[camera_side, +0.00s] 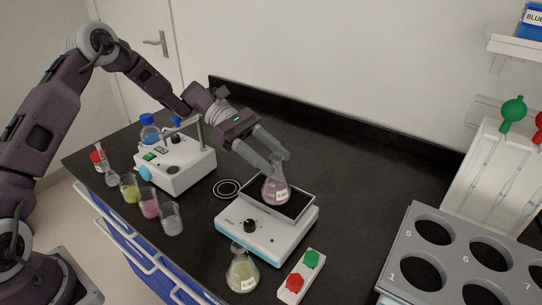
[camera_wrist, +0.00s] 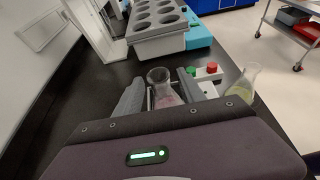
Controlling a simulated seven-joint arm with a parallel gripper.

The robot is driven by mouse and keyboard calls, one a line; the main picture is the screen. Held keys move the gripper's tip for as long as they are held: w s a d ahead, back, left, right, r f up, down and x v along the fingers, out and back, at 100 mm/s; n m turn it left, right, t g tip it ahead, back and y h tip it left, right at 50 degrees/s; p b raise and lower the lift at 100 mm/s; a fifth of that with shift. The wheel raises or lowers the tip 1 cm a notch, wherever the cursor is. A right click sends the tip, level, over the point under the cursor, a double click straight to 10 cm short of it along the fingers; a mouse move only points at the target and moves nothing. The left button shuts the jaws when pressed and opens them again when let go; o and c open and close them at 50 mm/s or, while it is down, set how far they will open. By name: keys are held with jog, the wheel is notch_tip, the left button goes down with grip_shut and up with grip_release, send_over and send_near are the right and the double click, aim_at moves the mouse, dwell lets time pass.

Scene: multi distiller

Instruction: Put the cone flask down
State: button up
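The cone flask (camera_side: 276,190) holds a little pink liquid and has a white label. It is upright over the dark top plate of a white device (camera_side: 262,238). I cannot tell whether its base touches the plate. My gripper (camera_side: 278,158) is shut on the flask's neck, coming from the upper left. In the wrist view the flask (camera_wrist: 164,92) sits between the two fingers of my gripper (camera_wrist: 160,86), its round mouth showing.
A second cone flask with yellow liquid (camera_side: 242,272) stands in front of the device, beside a box with red and green buttons (camera_side: 301,277). A grey rack with round holes (camera_side: 455,250) is at right. Beakers (camera_side: 149,203) and another white device (camera_side: 180,160) stand at left.

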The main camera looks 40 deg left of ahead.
jog(key=shift+a+r, duration=0.25)
jog(key=v, duration=1.2)
jog(key=s+d+r+m+y, duration=0.3)
jog(key=s+r+m+y, duration=0.1)
jog(key=s, duration=0.3)
jog(key=s+d+r+m+y, duration=0.3)
jog(key=s+d+m, duration=0.1)
jog(key=s, duration=0.2)
jog(key=s+a+m+t+y, duration=0.2)
jog(key=s+m, duration=0.3)
jog(key=s, duration=0.4)
jog(key=s+a+m+t+y, duration=0.2)
jog(key=s+m+t+y, duration=0.1)
jog(key=s, duration=0.7)
jog(key=shift+r+m+t+y, duration=0.15)
jog(key=shift+m+t+y, duration=0.15)
jog(key=shift+m+y, duration=0.55)
